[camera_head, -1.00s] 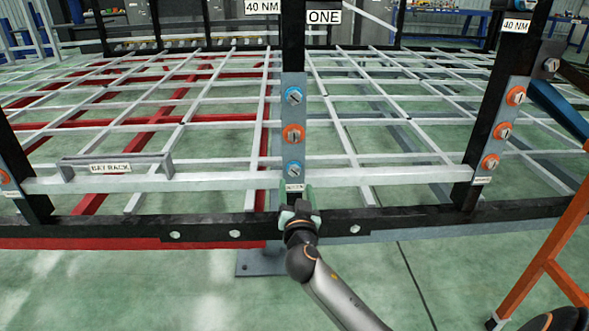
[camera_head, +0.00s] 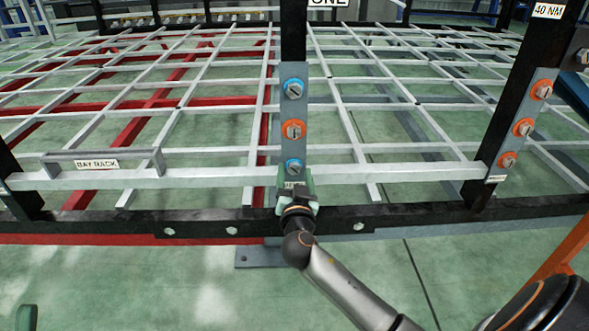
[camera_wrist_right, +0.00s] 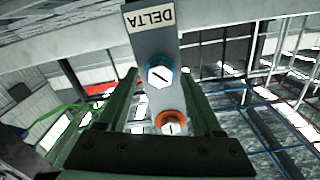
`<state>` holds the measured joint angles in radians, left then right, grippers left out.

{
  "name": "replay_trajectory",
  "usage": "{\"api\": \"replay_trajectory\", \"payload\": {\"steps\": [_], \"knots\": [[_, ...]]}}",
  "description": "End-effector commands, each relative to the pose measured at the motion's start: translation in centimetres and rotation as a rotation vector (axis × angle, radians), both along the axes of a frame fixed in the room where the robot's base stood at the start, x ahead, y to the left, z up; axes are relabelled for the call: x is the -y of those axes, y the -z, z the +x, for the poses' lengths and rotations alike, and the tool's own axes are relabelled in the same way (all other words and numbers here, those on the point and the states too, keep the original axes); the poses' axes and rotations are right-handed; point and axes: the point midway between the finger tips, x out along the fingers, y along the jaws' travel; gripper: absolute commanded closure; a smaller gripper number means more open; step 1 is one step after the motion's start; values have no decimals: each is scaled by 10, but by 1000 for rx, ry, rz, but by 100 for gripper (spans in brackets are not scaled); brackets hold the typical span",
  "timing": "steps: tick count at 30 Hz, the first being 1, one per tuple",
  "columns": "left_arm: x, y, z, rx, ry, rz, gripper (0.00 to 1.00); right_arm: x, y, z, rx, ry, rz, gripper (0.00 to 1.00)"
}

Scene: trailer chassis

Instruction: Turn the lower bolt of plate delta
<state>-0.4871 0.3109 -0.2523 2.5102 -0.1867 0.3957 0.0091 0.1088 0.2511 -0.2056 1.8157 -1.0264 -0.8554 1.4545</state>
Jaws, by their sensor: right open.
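Plate delta (camera_head: 293,110) is a grey upright plate on the black middle post. It bears a blue-ringed upper bolt (camera_head: 293,88), an orange-ringed middle bolt (camera_head: 293,129) and a blue-ringed lower bolt (camera_head: 293,167). My right gripper (camera_head: 297,190) is open just below the lower bolt, its green fingers partly over the label. In the right wrist view the DELTA label (camera_wrist_right: 151,17) is upside down, and the lower bolt (camera_wrist_right: 159,73) shows between the open fingers, its slot slanting; no contact is visible. A green piece at the bottom left, apparently my left gripper (camera_head: 26,318), is mostly cut off.
A black cross beam (camera_head: 200,222) runs below the plate. A pale bar with a BAY RACK holder (camera_head: 97,164) crosses at left. Another plate with orange-ringed bolts (camera_head: 523,127) stands at right. An orange frame (camera_head: 562,255) is at lower right. Green floor lies open in front.

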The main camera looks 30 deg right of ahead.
Motion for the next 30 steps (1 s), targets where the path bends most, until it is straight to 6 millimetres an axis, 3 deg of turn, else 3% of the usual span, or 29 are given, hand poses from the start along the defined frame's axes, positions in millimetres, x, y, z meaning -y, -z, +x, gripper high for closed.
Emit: {"api": "replay_trajectory", "payload": {"steps": [9, 27, 30], "knots": [[0, 0, 0, 1, 2, 3, 50, 0, 0, 0, 0, 0, 0, 32], [0, 0, 0, 1, 2, 3, 50, 0, 0, 0, 0, 0, 0, 99], [0, 0, 0, 1, 2, 2, 50, 0, 0, 0, 0, 0, 0, 100]]}}
